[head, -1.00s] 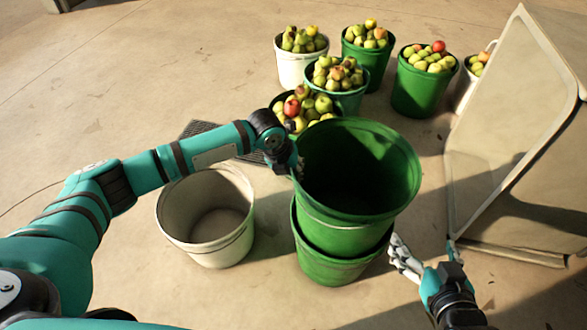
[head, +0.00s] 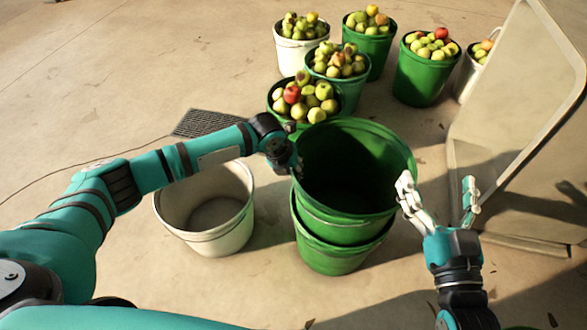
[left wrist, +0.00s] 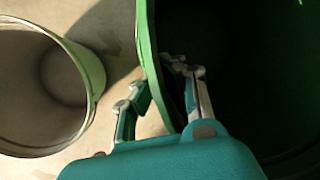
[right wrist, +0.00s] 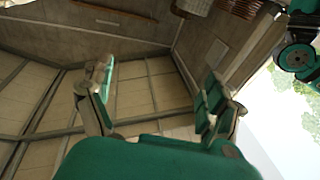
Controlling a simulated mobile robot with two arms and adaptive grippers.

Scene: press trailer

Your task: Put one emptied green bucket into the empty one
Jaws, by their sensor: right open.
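The upper green bucket (head: 389,152) is empty and sits inside the lower green bucket (head: 334,262), whose rim and outer wall show below it. My left gripper (head: 290,160) is at the upper bucket's left rim. In the left wrist view its fingers (left wrist: 162,88) straddle the bucket wall (left wrist: 147,48), one inside and one outside, and appear closed on it. My right gripper (head: 438,190) is open and empty, just right of the upper bucket's rim. The right wrist view shows its spread fingers (right wrist: 163,95) with nothing between them. The lower bucket's inside is hidden.
An empty white bucket (head: 215,235) stands left of the green pair. Several fruit-filled buckets stand behind, the nearest green one (head: 346,100) close to the pair. A pale panel (head: 510,120) stands on the right.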

